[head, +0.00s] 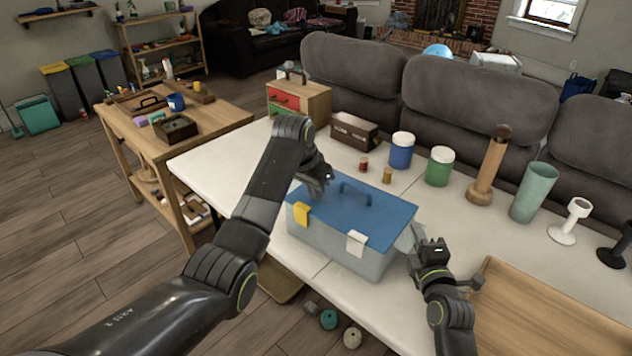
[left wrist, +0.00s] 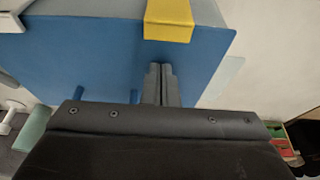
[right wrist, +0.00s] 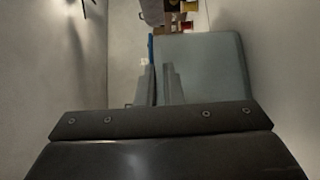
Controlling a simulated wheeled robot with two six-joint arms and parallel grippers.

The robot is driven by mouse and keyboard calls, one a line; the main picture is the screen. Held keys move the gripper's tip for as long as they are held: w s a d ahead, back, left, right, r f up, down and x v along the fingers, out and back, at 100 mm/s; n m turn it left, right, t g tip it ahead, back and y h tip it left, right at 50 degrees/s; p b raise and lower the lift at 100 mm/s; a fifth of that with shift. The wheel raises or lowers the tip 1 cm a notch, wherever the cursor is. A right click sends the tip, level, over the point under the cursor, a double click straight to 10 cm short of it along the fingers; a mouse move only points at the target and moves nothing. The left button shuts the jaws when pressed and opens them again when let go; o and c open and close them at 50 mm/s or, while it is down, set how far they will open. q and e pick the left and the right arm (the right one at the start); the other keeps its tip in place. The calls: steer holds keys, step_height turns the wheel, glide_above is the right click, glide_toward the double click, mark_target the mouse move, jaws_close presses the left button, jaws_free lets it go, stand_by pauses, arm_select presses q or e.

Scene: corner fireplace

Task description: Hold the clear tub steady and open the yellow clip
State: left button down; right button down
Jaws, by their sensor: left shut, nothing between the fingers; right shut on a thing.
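The clear tub (head: 335,246) stands on the white table with a blue lid (head: 372,212) on it. The yellow clip (head: 302,214) sits at the lid's front edge, towards the left; I cannot tell if it is latched. It also shows in the left wrist view (left wrist: 168,20). My left gripper (head: 326,182) is shut and empty over the lid, its fingertips (left wrist: 160,68) a short way from the clip. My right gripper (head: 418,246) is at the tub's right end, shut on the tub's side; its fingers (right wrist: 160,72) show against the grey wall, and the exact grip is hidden.
A white clip (head: 356,243) is on the front right of the lid, and a blue handle (head: 354,191) on top. Small spools, a blue jar (head: 401,152) and a green jar (head: 439,168) stand behind. A wooden tray (head: 530,310) lies at the right.

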mark_target(303, 214)
arm_select(q)
steer(key=shift+s+a, duration=0.75)
steer(key=shift+s, duration=0.35)
arm_select(e)
steer(key=shift+f, duration=0.1)
arm_select(q)
steer(key=shift+t+h, duration=0.3)
steer(key=shift+t, duration=0.1)
steer(key=shift+s+a, duration=0.1)
steer(key=shift+s+a+r+t+h, duration=0.15)
steer(key=shift+s+a+t+h, duration=0.15)
steer(key=shift+t+h, duration=0.35)
